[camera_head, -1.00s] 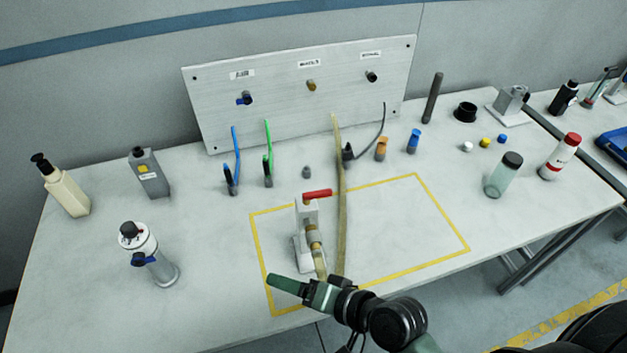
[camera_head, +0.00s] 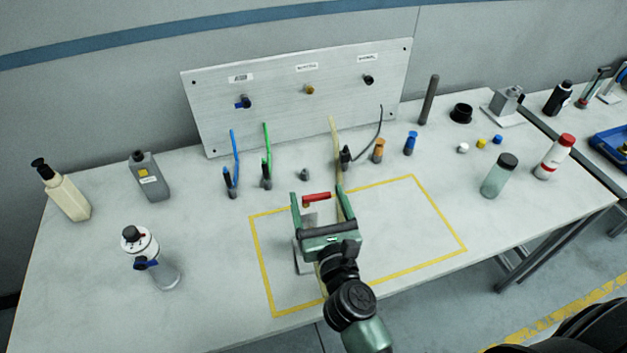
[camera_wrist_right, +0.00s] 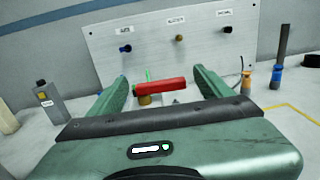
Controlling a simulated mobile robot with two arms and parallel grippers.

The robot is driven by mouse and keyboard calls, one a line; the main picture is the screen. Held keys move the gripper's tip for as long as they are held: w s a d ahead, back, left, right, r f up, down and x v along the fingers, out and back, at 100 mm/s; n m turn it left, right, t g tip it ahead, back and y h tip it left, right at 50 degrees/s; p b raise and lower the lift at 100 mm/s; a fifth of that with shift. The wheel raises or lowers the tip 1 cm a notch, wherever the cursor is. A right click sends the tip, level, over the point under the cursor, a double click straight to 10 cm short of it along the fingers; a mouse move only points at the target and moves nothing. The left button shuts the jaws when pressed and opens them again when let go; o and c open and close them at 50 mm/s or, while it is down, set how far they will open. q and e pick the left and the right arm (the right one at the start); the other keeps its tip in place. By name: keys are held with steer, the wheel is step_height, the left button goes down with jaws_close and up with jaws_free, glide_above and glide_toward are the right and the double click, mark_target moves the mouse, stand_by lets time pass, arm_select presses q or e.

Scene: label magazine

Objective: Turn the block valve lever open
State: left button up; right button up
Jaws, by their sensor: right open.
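The block valve's red lever (camera_head: 317,197) points sideways to the right on top of its grey block (camera_head: 303,262), inside the yellow outline. It also shows in the right wrist view as a red lever (camera_wrist_right: 160,86) on a brass stem (camera_wrist_right: 145,99). My right gripper (camera_head: 320,197) is open, with one green finger to the left and one to the right of the lever. In the right wrist view the lever lies between the fingers, apparently apart from both. My gripper hides much of the valve body and its hose. My left gripper is not in view.
A panel (camera_head: 280,115) with several ports stands behind. Blue (camera_head: 235,155) and green (camera_head: 267,145) hoses stand left of the valve. A white-topped canister (camera_head: 140,245) stands at front left. The right part of the yellow outline (camera_head: 440,220) is clear.

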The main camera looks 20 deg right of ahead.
steer(key=w, duration=0.4)
steer(key=shift+w+d+p, duration=0.1)
steer(key=shift+w+p, duration=0.05)
steer(key=shift+p, duration=0.25)
steer(key=c, duration=1.4)
steer(key=shift+o, duration=0.2)
